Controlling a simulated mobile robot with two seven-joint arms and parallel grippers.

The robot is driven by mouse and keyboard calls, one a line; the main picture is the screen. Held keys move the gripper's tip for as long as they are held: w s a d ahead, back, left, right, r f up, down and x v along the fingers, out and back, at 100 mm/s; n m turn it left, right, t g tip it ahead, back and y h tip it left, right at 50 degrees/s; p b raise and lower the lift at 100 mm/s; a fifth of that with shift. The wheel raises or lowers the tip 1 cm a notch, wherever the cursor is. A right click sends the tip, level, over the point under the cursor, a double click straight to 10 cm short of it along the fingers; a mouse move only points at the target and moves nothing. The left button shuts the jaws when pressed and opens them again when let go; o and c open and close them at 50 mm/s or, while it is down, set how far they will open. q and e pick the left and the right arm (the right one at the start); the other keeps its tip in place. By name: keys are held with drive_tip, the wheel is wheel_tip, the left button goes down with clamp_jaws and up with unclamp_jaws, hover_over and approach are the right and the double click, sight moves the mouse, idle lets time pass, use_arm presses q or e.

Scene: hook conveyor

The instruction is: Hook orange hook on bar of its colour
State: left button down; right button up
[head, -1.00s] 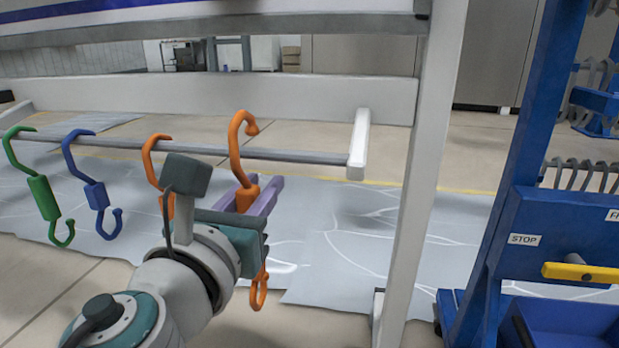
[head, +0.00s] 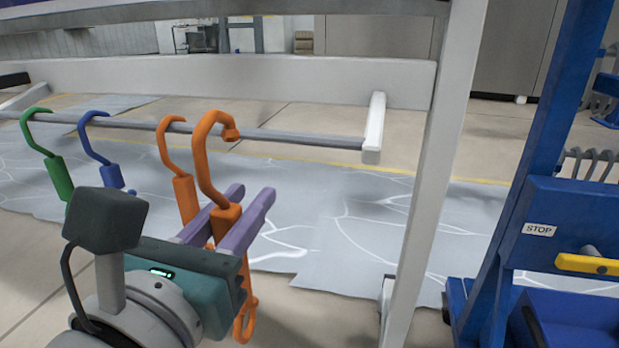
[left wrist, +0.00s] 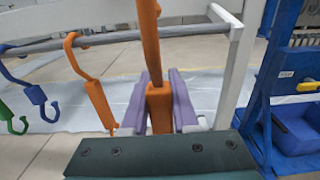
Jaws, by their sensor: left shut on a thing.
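My left gripper (head: 254,195) has purple fingers, shut on the body of an orange hook (head: 201,165). It holds the hook upright at the grey bar (head: 300,138). The hook's curved top is at bar height and its tip overlaps the bar in the head view; I cannot tell whether it is over the bar or in front of it. In the left wrist view the held hook (left wrist: 151,45) crosses in front of the bar, its top cut off. A second orange hook (head: 183,190) hangs on the bar just left of it. My right gripper is not in view.
A blue hook (head: 100,160) and a green hook (head: 58,175) hang further left on the bar. The bar is free from the held hook to its white end piece (head: 374,130). A white post (head: 435,150) and a blue cart (head: 540,210) stand to the right.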

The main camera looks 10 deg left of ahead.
sight(221, 231)
use_arm(q)
drive_tip(key=shift+s+a+b, duration=0.1)
drive_tip(key=shift+s+b, duration=0.4)
drive_tip(key=shift+s, duration=1.95)
